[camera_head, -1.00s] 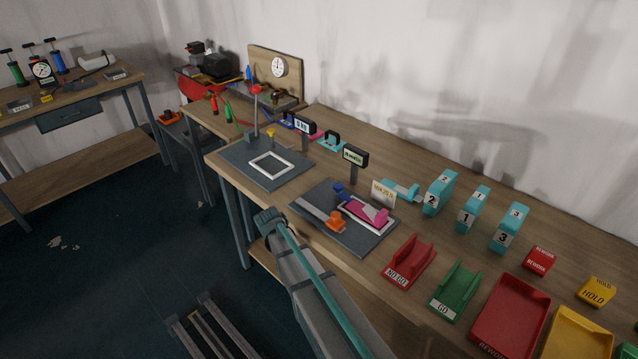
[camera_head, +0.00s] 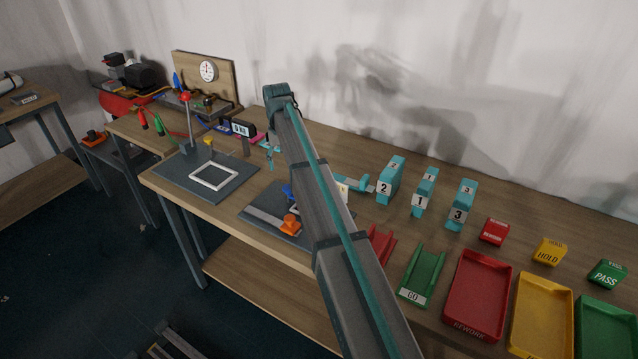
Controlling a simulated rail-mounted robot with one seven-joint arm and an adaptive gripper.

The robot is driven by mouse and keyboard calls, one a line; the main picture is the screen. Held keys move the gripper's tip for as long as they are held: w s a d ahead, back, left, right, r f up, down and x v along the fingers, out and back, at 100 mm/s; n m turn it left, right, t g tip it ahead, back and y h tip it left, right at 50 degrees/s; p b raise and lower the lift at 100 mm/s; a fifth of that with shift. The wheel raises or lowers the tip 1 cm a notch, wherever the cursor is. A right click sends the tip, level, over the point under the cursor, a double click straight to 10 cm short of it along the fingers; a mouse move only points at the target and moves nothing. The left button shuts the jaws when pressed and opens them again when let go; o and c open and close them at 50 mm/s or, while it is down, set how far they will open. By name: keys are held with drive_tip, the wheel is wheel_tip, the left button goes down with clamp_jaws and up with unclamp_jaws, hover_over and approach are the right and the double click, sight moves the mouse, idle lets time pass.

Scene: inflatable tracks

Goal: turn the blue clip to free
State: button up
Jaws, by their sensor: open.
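The small blue clip (camera_head: 287,191) stands on the dark grey plate (camera_head: 262,205) near the middle of the table, close to the left edge of my arm. An orange clip (camera_head: 291,222) sits in front of it on the same plate. My arm hides the right part of this plate, including where the pink part lay. I cannot tell which way the blue clip is turned. My arm rises from the bottom right to above the table, and I cannot make out my gripper. A narrow teal and dark shape left of the arm is too small to identify.
Another grey plate with a white frame (camera_head: 213,176) lies to the left, with a red-topped post (camera_head: 187,120). Teal numbered blocks (camera_head: 390,180) stand right of my arm. A green cradle (camera_head: 423,275) and a red tray (camera_head: 478,295) are at the front right.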

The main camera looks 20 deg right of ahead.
sight(288, 187)
drive_tip(key=f+p, duration=0.1)
drive_tip(key=f, duration=0.2)
drive_tip(key=f+p, duration=0.1)
drive_tip(key=f, duration=0.2)
drive_tip(key=f+p, duration=0.1)
drive_tip(key=f, duration=0.3)
drive_tip(key=shift+w+d, duration=0.15)
drive_tip(key=shift+d, duration=0.25)
drive_tip(key=c, duration=1.1)
drive_tip(key=shift+c, duration=0.2)
